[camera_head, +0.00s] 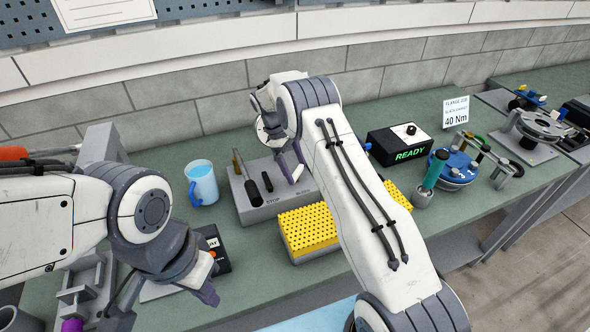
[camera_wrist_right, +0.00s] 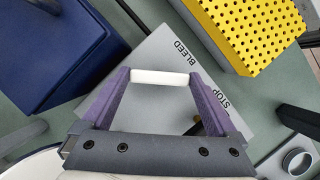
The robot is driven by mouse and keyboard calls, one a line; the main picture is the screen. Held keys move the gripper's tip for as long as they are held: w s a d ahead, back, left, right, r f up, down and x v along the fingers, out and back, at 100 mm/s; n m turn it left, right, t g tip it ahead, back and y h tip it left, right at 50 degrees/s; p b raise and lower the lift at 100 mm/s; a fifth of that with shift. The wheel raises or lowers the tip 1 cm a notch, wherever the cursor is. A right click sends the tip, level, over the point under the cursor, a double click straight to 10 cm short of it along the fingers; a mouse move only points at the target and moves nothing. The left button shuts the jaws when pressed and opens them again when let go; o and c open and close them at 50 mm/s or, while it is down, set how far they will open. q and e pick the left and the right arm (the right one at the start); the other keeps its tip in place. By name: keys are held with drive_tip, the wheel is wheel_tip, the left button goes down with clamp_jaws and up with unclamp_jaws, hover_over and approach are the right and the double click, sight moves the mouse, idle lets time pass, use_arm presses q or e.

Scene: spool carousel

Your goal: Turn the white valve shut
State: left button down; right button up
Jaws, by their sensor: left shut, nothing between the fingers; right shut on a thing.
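The grey valve block (camera_head: 262,212) stands on the bench in the head view, with the labels STOP and BLEED. The white valve handle (camera_wrist_right: 160,77) lies between the purple fingertips of my right gripper (camera_wrist_right: 163,78) in the right wrist view, near the BLEED label. The right gripper (camera_head: 291,166) is shut on it, above the right end of the block. In the head view a little white (camera_head: 297,173) shows at the fingers. Two black handles (camera_head: 260,186) stand further left on the block. My left gripper (camera_head: 208,295) is shut and empty, low at the left.
A yellow perforated block (camera_head: 308,228) sits just in front of the valve block. A blue mug (camera_head: 201,184) stands to its left. A black box reading READY (camera_head: 400,146) is to the right, past my right arm. A teal-handled tool (camera_head: 434,172) stands further right.

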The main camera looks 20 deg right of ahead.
drive_tip(key=m, duration=0.2)
drive_tip(key=m+y, duration=0.1)
drive_tip(key=m, duration=0.1)
drive_tip(key=shift+w+d+m+g+y+b, duration=0.1)
drive_tip(key=shift+d+m+g+y+b, duration=0.1)
drive_tip(key=shift+m+g+y+b, duration=0.15)
use_arm(q)
drive_tip(key=shift+f, duration=0.55)
use_arm(e)
drive_tip(key=shift+m+g+y, duration=0.25)
drive_tip(key=shift+m+y, duration=0.4)
drive_tip(key=shift+m, duration=1.2)
drive_tip(key=shift+r, duration=0.1)
